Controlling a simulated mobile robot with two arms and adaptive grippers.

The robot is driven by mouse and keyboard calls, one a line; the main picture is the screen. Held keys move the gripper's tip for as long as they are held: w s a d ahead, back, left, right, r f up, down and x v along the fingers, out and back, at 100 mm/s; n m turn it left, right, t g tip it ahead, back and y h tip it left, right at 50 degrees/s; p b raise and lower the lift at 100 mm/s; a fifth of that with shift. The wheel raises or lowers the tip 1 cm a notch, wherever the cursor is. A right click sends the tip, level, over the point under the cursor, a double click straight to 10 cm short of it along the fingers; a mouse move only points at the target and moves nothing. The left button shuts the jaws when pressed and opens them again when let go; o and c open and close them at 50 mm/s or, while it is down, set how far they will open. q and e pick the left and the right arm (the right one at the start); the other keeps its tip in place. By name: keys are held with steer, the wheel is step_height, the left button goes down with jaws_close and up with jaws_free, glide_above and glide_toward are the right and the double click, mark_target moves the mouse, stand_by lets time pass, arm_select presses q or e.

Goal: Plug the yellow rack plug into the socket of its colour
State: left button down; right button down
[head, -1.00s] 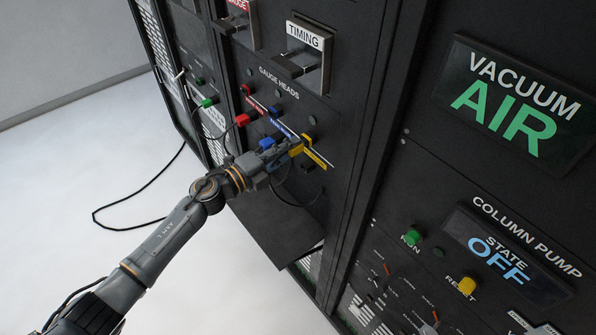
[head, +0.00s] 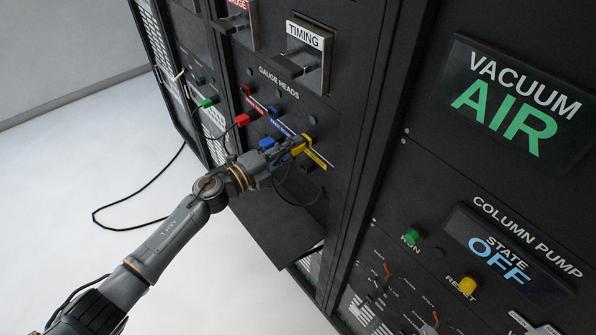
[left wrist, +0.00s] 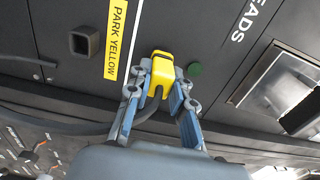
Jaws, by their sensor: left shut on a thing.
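The yellow rack plug (head: 304,141) is held between the fingers of my left gripper (head: 296,147), up against the dark rack panel. In the left wrist view the plug (left wrist: 160,66) sits between both fingertips (left wrist: 160,86), beside a green round lamp. The plug covers the panel behind it, so its socket is hidden and I cannot tell whether it is seated. A yellow label strip (head: 317,158) lies just below it; it reads PARK YELLOW in the left wrist view (left wrist: 115,38). Next to that label is an empty dark park socket (left wrist: 83,42). My right gripper is not in view.
A blue plug (head: 267,143) and a red plug (head: 242,119) are on the panel to the left, near my gripper. A TIMING lever (head: 294,68) juts out above. A black cable loops below my gripper. Open floor (head: 80,160) lies left.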

arm_select(q)
steer(key=shift+d+r, duration=0.1)
stand_by(0.6)
steer(key=c, duration=1.1)
jaws_free()
steer(key=shift+w+d, duration=0.1)
steer(key=shift+w, duration=0.05)
steer(key=v, duration=0.7)
